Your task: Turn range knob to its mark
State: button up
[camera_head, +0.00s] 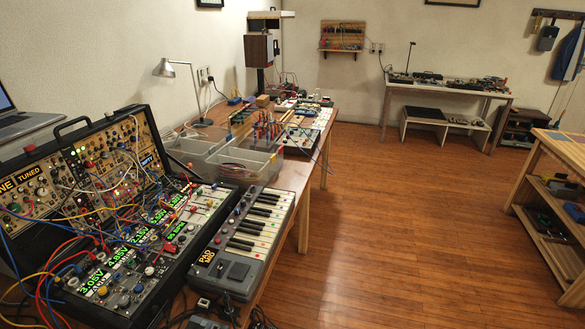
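An open black synth case (137,312) stands on the bench at the lower left. Its panels carry many small knobs, lit displays and coloured patch cables. Green displays (92,285) show voltages on the lower panel, and one upper label reads "TUNED" (32,177). Several knobs sit below the displays, one of them orange (105,291). I cannot tell which knob is the range knob, and no mark is legible at this size. Cables hide parts of the panels. My gripper is not in view.
A small grey keyboard (243,240) lies right of the case near the bench's right edge. Behind are clear bins (245,163), a desk lamp (165,68) and more gear. A laptop (25,124) is at the far left. The wooden floor (410,235) right of the bench is clear.

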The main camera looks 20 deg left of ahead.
aim_at(104, 291)
jog(key=i+u, duration=0.2)
jog(key=i, duration=0.25)
jog(key=i+l+u, duration=0.2)
jog(key=i, duration=0.2)
jog(key=i+l+u, duration=0.2)
jog(key=i, duration=0.25)
jog(key=u, duration=1.45)
